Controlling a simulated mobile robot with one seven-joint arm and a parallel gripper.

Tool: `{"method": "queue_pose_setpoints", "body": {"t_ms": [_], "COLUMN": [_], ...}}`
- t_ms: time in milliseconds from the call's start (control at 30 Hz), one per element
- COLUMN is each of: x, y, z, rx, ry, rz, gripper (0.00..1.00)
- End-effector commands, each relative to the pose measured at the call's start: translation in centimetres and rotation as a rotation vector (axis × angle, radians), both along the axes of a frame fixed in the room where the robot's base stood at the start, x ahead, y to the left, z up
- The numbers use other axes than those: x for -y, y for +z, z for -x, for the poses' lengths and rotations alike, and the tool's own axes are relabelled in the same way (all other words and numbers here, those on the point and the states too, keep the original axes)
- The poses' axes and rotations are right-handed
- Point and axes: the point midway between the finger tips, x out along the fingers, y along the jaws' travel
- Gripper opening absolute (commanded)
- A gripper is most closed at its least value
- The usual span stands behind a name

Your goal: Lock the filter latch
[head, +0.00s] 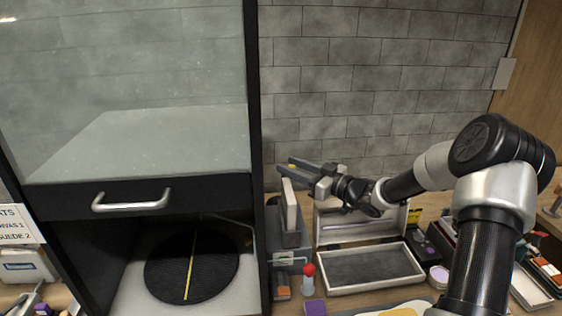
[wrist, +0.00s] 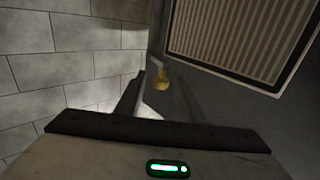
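A small yellow knob, which looks like the filter latch (wrist: 162,78), shows in the wrist view just beyond my fingertips. It sits beside a pleated filter panel (wrist: 235,35) in a dark frame. In the head view a bit of yellow (head: 292,165) shows at my fingertips. My gripper (head: 298,170) reaches left toward the dark cabinet's right side post, above a grey holder. In the wrist view my gripper (wrist: 155,95) has its fingers apart, with nothing held between them. Whether a finger touches the knob I cannot tell. The latch's mounting is partly hidden.
The dark cabinet (head: 254,150) has a glass front, a metal handle (head: 131,202) and a black round disc (head: 190,266) below. A grey-lined tray (head: 370,268), a red-topped bottle (head: 309,280) and small boxes crowd the bench. A brick wall (head: 390,75) stands behind.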

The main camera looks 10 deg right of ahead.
Motion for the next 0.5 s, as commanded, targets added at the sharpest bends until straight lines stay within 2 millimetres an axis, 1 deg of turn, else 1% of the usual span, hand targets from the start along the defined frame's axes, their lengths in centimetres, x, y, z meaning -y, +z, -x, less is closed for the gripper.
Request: {"method": "queue_pose_setpoints", "body": {"t_ms": [33,200,333,500], "x": [-0.8,-2.3,-2.8,-3.0], "y": [0.1,0.0,0.0,0.0], "z": [-0.7,-2.3,-2.8,-3.0], "rx": [0.0,-0.001,0.001,0.0], "ry": [0.003,0.0,0.0,-0.001], "rz": [-0.001,-0.001,-0.001,0.0], "gripper": [0.35,0.35,0.35,0.35]}}
